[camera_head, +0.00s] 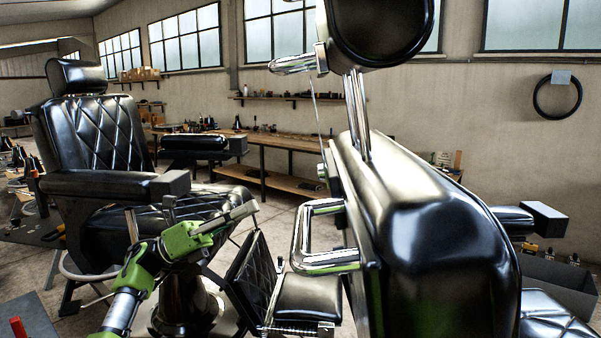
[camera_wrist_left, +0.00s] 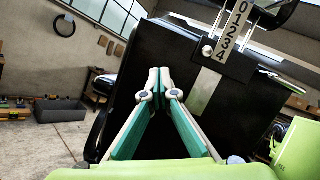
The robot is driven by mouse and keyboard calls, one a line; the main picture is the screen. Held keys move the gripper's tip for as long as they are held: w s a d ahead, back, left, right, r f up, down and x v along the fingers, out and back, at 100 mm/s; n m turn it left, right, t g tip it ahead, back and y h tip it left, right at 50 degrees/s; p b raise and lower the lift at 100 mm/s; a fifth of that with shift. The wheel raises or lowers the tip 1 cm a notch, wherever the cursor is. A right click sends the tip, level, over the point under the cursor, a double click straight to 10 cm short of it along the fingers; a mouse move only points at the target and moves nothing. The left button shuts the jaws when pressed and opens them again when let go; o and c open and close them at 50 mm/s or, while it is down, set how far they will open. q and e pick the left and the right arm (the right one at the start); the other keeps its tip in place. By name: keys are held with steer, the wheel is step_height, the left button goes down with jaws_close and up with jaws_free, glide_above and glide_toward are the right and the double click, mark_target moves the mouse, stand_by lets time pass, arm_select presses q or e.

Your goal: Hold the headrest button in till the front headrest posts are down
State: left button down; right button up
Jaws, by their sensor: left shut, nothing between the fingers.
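The front chair's black headrest (camera_head: 378,30) stands above its backrest (camera_head: 425,215) on chrome posts (camera_head: 357,115), with a length of post showing. In the left wrist view, a round metal knob (camera_wrist_left: 208,50), likely the headrest button, sits on the backrest's dark rear face beside a plate numbered 0 to 4 (camera_wrist_left: 238,32). A small knob (camera_head: 322,172) also shows at the backrest's edge in the head view. My left gripper (camera_head: 252,208) is shut and empty, left of the backrest. Its fingertips (camera_wrist_left: 160,73) appear left of and lower than the knob, apparently not touching it. My right gripper is not in view.
A chrome handle (camera_head: 328,262) juts from the backrest, close to my left gripper. A chrome bar (camera_head: 293,63) sticks out below the headrest. A second barber chair (camera_head: 100,140) stands behind my left arm. A grey bin (camera_wrist_left: 60,110) is on the floor.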

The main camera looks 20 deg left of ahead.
arm_select(q)
steer(key=s+r+m+g+y, duration=0.1)
steer(key=s+r+m+g, duration=0.4)
steer(key=s+r+m, duration=0.2)
steer(key=shift+s+m+g, duration=0.15)
steer(key=shift+m+g, duration=0.25)
steer(key=shift+m, duration=0.4)
steer(key=p, duration=0.7)
glide_toward(323, 172)
steer(key=w+d, duration=0.2)
steer(key=d, duration=0.4)
steer(key=shift+w+a+r, duration=0.15)
steer(key=shift+a+r, duration=0.05)
steer(key=shift+r, duration=0.25)
steer(key=shift+b, duration=0.3)
